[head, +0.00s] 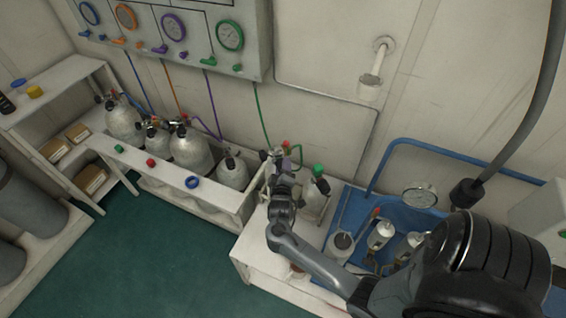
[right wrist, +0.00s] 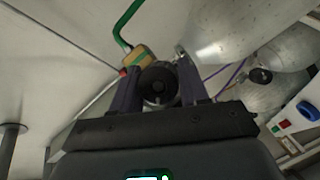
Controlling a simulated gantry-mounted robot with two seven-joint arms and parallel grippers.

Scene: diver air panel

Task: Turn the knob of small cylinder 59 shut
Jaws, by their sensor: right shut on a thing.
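My right gripper (head: 277,160) is at the left end of the white bench by the wall. In the right wrist view its two fingers (right wrist: 158,88) stand on either side of a round black knob (right wrist: 158,82) and are shut on it. The small cylinder under this knob is mostly hidden by my gripper and arm, and I cannot read a number on it. A brass block (right wrist: 138,57) with a green hose (right wrist: 124,28) sits just behind the knob. My left gripper is not in view.
A silver cylinder (head: 232,173) stands in the white rack left of my gripper, with several more further left. A cylinder with a green top (head: 317,192) stands close on the right. A blue tray (head: 352,212) holds several items. A gauge panel (head: 178,58) hangs above.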

